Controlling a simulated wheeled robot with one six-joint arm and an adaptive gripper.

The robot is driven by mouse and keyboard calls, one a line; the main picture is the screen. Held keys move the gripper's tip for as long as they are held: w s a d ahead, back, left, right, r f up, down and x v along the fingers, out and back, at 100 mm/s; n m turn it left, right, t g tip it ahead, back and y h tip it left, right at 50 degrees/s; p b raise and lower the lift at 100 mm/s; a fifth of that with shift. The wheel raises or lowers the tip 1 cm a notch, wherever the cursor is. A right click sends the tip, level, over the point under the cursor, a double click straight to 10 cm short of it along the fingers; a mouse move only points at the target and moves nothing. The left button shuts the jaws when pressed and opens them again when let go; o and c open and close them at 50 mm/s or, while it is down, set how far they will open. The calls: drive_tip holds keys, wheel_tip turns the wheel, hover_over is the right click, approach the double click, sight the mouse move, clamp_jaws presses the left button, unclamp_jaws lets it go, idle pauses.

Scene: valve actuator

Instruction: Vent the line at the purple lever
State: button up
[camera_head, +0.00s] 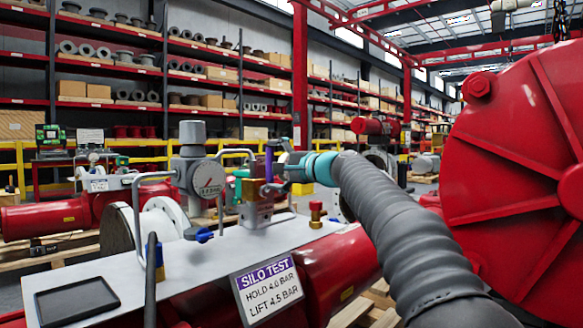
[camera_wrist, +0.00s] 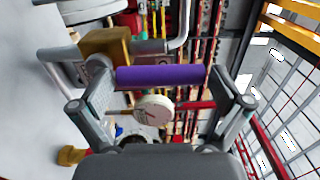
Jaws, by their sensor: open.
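The purple lever (camera_head: 269,163) stands upright above the metal valve block (camera_head: 257,205) on the white panel. My gripper (camera_head: 287,170) is just to the right of the lever, at the end of my grey arm. In the wrist view the purple lever (camera_wrist: 160,75) lies across the space between the two open fingertips (camera_wrist: 160,84). I cannot tell whether either finger touches it. A pressure gauge (camera_head: 208,179) stands to the left of the lever; its reading is too small to be sure of.
A sign (camera_head: 267,287) reads "SILO TEST, HOLD 4.0 BAR, LIFT 4.5 BAR". A grey bent pipe (camera_head: 137,215) rises at left. A large red actuator housing (camera_head: 515,150) fills the right.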

drive_tip(key=v, duration=1)
drive_tip(key=shift+s+d, duration=0.25)
drive_tip(key=s+d+f+n+g+h+p, duration=0.1)
drive_tip(key=s+d+f+n+g+h, duration=0.2)
drive_tip(key=f, duration=0.8)
drive_tip(key=s+d+f+g+h+p, duration=0.15)
drive_tip(key=s+f+h, duration=0.3)
drive_tip(key=f, duration=0.65)
drive_tip(key=s+d+f+n+h+p, duration=0.1)
drive_tip(key=s+d, duration=0.3)
drive_tip(key=s, duration=0.6)
drive_tip(key=s+d+f+n+h+p, duration=0.2)
drive_tip(key=s+d, duration=0.3)
drive_tip(key=s, duration=0.5)
drive_tip(key=s+d+f+n+h+p, duration=0.1)
drive_tip(key=s+d+f+h+p, duration=0.2)
drive_tip(key=s, duration=0.8)
drive_tip(key=shift+d+f+n+g+h+p, duration=0.35)
drive_tip(key=shift+d+f+n+g+p, duration=0.15)
drive_tip(key=shift+d, duration=0.35)
